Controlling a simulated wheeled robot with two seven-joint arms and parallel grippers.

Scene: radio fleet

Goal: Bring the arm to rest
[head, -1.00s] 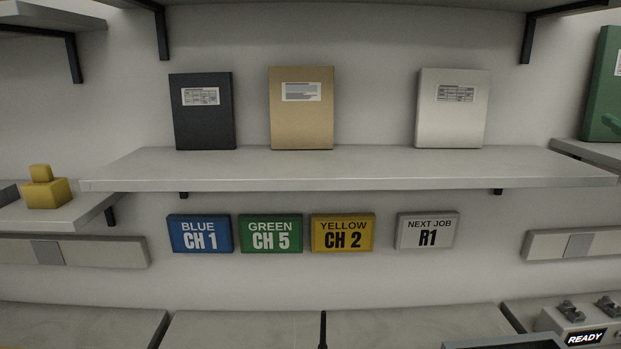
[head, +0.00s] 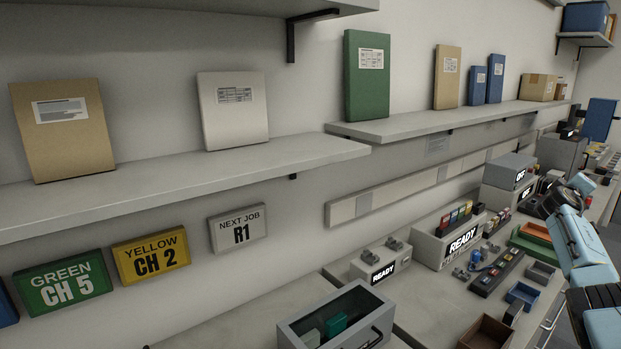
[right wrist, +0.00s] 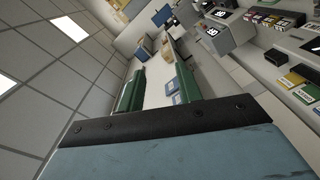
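My right arm (head: 588,250), light blue with dark joints, comes in at the right edge of the head view. It is raised over the right end of the bench, and its fingers cannot be made out there. In the right wrist view my right gripper (right wrist: 158,80) shows two green fingers standing apart, with nothing held between them. My left arm and gripper are not in view.
Wall shelves (head: 440,120) hold binders and boxes above. A NEXT JOB R1 sign (head: 238,228) hangs below a shelf.

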